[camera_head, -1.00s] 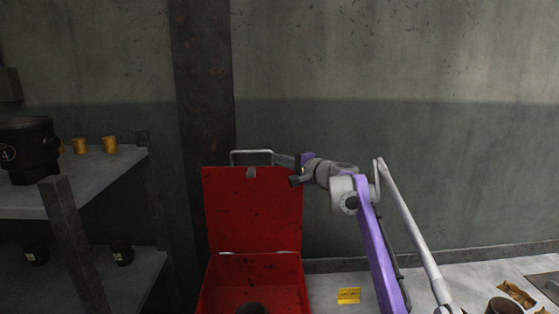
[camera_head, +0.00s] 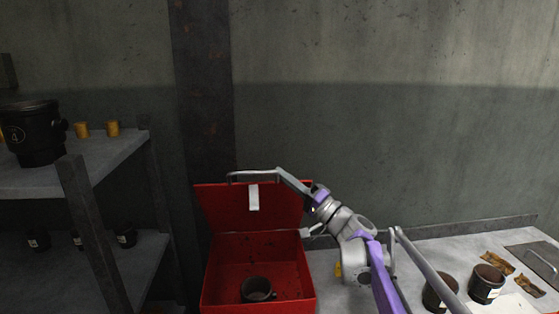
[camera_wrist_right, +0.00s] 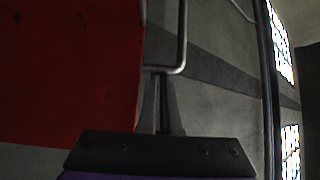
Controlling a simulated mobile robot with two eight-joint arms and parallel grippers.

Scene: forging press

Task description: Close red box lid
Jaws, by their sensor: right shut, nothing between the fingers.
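The red box (camera_head: 235,270) stands open below the arm, with its cavity facing me. Its red lid (camera_head: 225,205) is raised at the back and leans forward, its top edge looking wider than its hinge edge. A grey metal handle (camera_head: 240,174) and a pale latch (camera_head: 253,197) are on the lid's top edge. My right gripper (camera_head: 284,174) is shut and empty at the lid's top right, by the handle's right end; contact is unclear. In the right wrist view the fingers (camera_wrist_right: 163,105) are together behind the lid's edge, close to the handle (camera_wrist_right: 181,40). My left gripper is not in view.
A dark cup (camera_head: 257,290) sits inside the box. Right of the box, a grey table (camera_head: 440,252) holds dark cups (camera_head: 486,284) and brownish pieces. A shelf (camera_head: 105,160) at left carries a dark pot (camera_head: 35,135) and yellow cylinders. A wall stands behind.

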